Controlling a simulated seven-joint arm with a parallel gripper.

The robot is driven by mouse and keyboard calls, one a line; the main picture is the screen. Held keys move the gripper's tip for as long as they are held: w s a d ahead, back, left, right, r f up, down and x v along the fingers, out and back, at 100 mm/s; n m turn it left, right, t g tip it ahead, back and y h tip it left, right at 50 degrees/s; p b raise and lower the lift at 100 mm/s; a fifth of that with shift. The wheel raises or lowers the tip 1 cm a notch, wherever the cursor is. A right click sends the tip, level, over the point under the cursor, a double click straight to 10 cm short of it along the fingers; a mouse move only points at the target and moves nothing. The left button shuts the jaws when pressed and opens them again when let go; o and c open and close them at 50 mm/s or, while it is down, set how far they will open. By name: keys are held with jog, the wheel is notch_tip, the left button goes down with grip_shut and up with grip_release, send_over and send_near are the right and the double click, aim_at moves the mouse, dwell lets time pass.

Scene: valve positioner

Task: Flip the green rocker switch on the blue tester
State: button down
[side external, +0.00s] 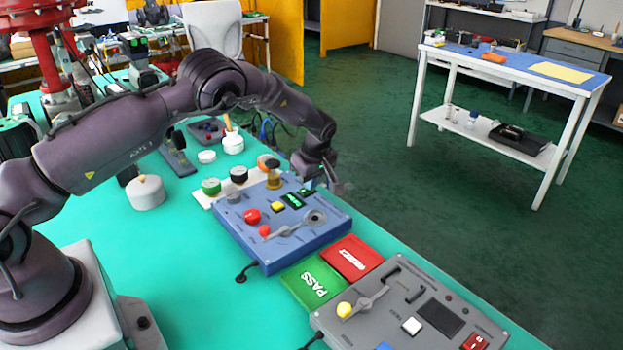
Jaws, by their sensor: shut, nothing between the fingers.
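The blue tester (290,249) lies on the teal bench in the side external view. My gripper (338,188) is shut and empty, just right of the switch and above the tester's far right edge. Whether it touches anything is unclear.
A white strip (207,199) with several coloured round caps lies behind the tester. A green PASS block (312,283), a red block (353,257) and a grey panel box (410,310) lie in front.

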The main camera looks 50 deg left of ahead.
jog(key=shift+s, duration=0.6)
jog(key=shift+r, duration=0.1)
jog(key=a+v, duration=0.1)
jog(key=v, duration=1.2)
jog(key=shift+s+r, duration=0.15)
jog(key=shift+r, duration=0.35)
jog(key=shift+w+d+r, duration=0.1)
jog(key=shift+w+r, duration=0.15)
jog(key=shift+w, duration=0.35)
